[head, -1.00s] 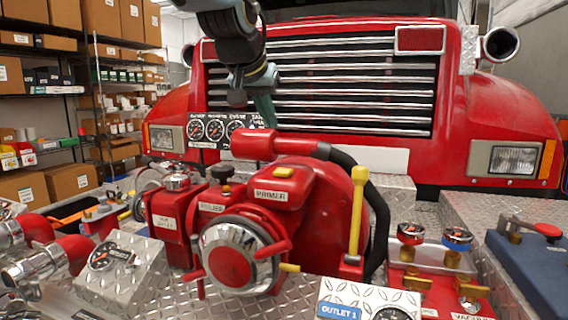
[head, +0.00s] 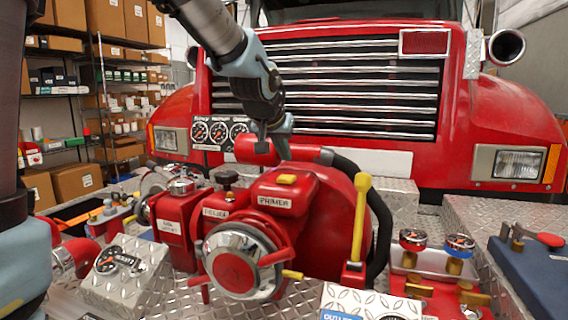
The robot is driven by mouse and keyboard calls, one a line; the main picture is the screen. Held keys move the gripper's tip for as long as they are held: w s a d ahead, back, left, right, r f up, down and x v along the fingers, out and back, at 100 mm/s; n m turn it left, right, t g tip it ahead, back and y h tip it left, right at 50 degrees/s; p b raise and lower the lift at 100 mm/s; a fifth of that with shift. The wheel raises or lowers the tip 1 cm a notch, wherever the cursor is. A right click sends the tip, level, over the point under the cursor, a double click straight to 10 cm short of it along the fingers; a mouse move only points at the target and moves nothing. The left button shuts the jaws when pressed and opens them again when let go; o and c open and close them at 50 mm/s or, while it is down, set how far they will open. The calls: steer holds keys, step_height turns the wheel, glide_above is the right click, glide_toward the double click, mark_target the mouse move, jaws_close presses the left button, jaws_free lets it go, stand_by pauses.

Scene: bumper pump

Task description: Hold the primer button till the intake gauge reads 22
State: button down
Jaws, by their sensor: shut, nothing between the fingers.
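The primer button (head: 287,179) is a small yellow cap on top of the red housing with a white PRIMER label (head: 274,201), in the middle of the head view. My gripper (head: 274,152) is shut and empty. It points down above and behind the button, in front of the truck's grille, and appears apart from the button. A dark panel with several round gauges (head: 218,132) stands behind the pump. Its labels and needles are too small to read, so I cannot tell which is the intake gauge. My gripper hides the panel's right part.
A yellow-topped lever (head: 362,183) stands right of the pump. A black knob (head: 228,178) and a labelled relief housing lie left of the button. Red and blue capped valves (head: 459,243) are at the right. A thick black hose (head: 380,215) curves behind the lever.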

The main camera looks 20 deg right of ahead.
mark_target(287, 175)
steer(key=shift+f, duration=1.9)
steer(key=shift+f, duration=0.1)
